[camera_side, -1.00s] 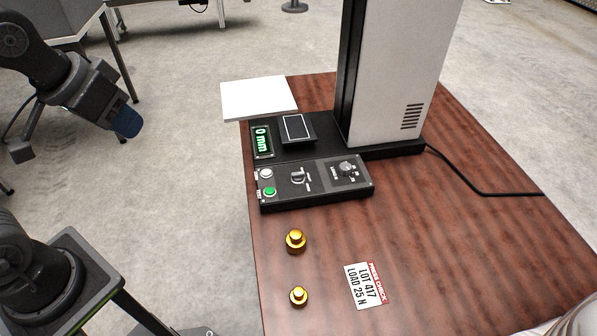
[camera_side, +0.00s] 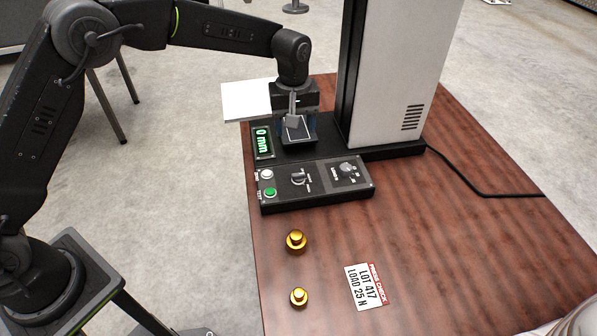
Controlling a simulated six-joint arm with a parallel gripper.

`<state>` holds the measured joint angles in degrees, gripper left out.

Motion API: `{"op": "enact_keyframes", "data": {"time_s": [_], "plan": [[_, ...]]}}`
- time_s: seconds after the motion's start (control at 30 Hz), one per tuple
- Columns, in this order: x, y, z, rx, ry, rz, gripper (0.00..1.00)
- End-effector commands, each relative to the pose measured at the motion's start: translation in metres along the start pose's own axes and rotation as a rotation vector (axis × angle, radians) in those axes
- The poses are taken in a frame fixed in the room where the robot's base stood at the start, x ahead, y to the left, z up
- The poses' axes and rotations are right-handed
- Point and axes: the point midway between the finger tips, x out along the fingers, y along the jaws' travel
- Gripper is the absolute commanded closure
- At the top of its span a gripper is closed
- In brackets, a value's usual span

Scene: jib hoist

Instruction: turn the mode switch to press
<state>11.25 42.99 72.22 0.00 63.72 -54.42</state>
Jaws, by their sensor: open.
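The control panel (camera_side: 322,192) is a black box on the wooden table with a dark lever-like mode switch (camera_side: 298,178) near its middle. Small labels sit beside the switch, too small to read.
The panel also carries a white button (camera_side: 267,174), a green button (camera_side: 271,192) and a round load dial (camera_side: 347,168). A green display (camera_side: 262,141) reads 0 mm. Brass weights (camera_side: 296,241) (camera_side: 299,297) and a lot card (camera_side: 366,286) lie in front. The white column (camera_side: 402,70) stands behind.

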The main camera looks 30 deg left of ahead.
Motion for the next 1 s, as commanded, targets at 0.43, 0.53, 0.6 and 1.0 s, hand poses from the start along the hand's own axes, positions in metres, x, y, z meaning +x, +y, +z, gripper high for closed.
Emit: {"op": "enact_keyframes", "data": {"time_s": [0.43, 0.53, 0.6, 1.0], "plan": [[0.056, 0.008, 0.000, -0.033, -0.013, -0.019, 0.38], [0.077, 0.007, 0.000, -0.033, -0.014, -0.020, 0.38], [0.092, 0.007, 0.000, -0.032, -0.014, -0.020, 0.38], [0.151, 0.007, 0.000, -0.032, -0.011, -0.016, 0.38]]}}
